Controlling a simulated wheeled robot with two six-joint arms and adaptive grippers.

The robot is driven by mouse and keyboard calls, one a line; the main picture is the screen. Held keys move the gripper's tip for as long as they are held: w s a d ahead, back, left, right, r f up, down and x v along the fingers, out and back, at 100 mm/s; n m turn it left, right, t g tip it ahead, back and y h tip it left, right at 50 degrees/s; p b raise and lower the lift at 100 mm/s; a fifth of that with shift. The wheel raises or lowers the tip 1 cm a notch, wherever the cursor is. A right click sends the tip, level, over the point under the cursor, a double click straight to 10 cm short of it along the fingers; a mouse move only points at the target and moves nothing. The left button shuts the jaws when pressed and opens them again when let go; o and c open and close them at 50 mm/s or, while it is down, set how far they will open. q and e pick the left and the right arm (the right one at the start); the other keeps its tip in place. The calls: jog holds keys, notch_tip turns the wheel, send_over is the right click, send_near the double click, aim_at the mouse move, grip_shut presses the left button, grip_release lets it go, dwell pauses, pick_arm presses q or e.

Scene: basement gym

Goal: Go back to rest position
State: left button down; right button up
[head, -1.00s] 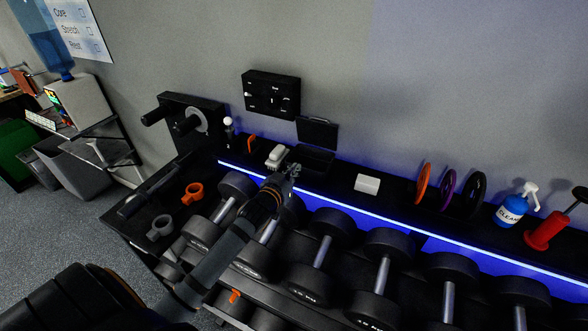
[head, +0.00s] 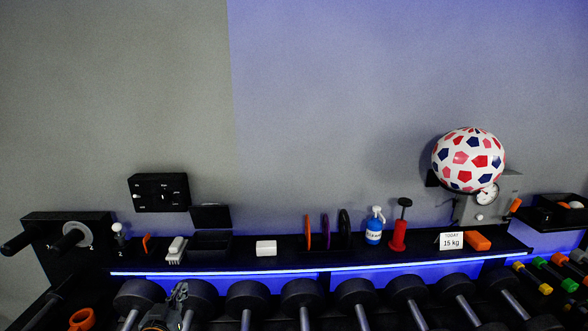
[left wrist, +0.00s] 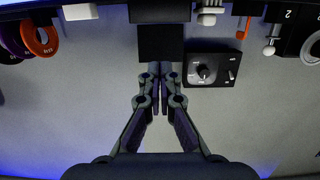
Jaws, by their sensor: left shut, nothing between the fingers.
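My left gripper (head: 178,294) shows at the bottom left of the head view, in front of the dumbbell rack and below the shelf edge. In the left wrist view the gripper (left wrist: 160,82) has its fingers together with nothing between them. Beyond its fingertips in that view is the open black box (left wrist: 161,42). That box (head: 211,243) stands on the shelf in the head view with its lid up. My right gripper does not show in the frames.
Several dumbbells (head: 247,291) fill the rack below the lit shelf (head: 290,262). On the shelf stand a brush (head: 176,248), a white block (head: 266,247), upright discs (head: 326,231), a blue spray bottle (head: 374,226) and a red pump (head: 399,232). A ball (head: 468,160) sits at the right. A black control box (head: 158,192) is on the wall.

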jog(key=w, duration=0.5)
pick_arm(q)
jog(key=s+d+f+m+g, duration=0.15)
jog(key=s+f+g, duration=0.3)
jog(key=s, duration=0.45)
jog(key=s+d+f+g, duration=0.2)
jog(key=s+f+g, duration=0.25)
jog(key=s, duration=0.55)
jog(key=s+d+f+g, duration=0.2)
jog(key=s+f+g, duration=0.25)
jog(key=s, duration=0.45)
notch_tip(320, 180, down, 29)
jog(key=s+a+b, duration=0.2)
jog(key=b, duration=0.2)
jog(key=s+a+f+g+b, duration=0.1)
jog(key=s+f+b, duration=0.2)
jog(key=s+f, duration=1.6)
jog(key=shift+a+f, duration=0.25)
jog(key=shift+f, duration=0.4)
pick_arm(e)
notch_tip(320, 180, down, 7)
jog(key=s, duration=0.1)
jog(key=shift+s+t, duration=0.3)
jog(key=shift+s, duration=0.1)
